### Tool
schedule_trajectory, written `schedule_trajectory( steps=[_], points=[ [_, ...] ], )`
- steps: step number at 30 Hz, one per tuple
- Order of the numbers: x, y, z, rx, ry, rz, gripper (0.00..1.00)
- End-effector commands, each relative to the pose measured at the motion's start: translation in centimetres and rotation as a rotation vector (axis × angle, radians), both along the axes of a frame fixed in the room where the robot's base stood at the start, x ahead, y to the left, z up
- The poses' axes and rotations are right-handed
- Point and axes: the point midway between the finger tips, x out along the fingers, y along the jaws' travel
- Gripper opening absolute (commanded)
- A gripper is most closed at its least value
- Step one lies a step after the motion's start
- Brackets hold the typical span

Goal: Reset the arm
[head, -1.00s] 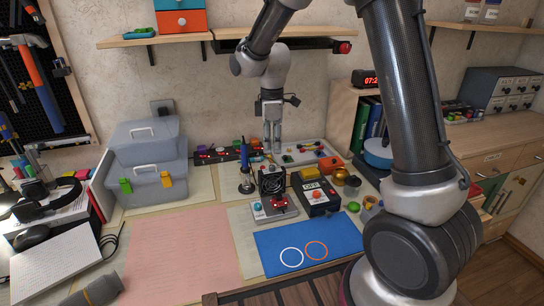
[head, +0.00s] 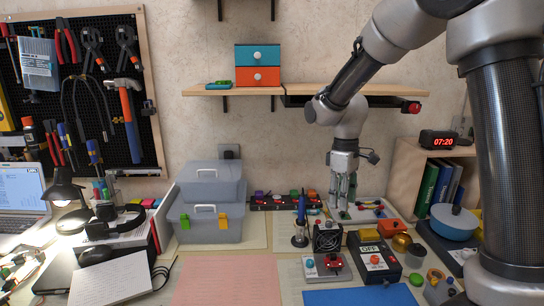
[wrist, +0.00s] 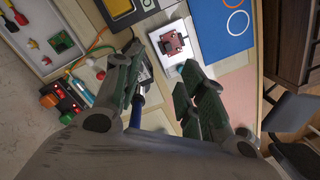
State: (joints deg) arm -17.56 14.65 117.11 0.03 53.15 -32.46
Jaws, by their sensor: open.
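My gripper (head: 341,205) hangs pointing down above the back of the desk, in front of the wall and below the shelf. In the wrist view its two fingers (wrist: 165,90) are spread apart. Nothing is held between them. Beneath them in that view are a blue-handled tool (wrist: 137,112) and a white board with a red part (wrist: 173,42). In the head view the blue soldering iron in its stand (head: 301,222) is left of my gripper, and a small black fan (head: 327,237) is in front of it.
A white tray with small parts (head: 372,213) lies by my gripper. The wall shelf (head: 305,90) is above it. A grey toolbox (head: 208,208) stands left. The pink sheet (head: 227,281) and blue mat (head: 358,297) are bare. A clock (head: 438,140) tops the right cabinet.

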Motion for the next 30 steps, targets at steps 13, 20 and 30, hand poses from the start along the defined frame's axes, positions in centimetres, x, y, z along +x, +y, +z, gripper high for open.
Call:
schedule_trajectory(
  steps=[13, 20, 30],
  points=[
    [-14.9, -8.7, 8.1, 0.032, -0.151, -0.659, 0.4],
    [-21.7, -12.0, 10.5, 0.106, -0.313, -0.813, 0.4],
    [-23.4, -13.4, 12.8, 0.153, -0.439, -0.873, 0.4]
  ],
)
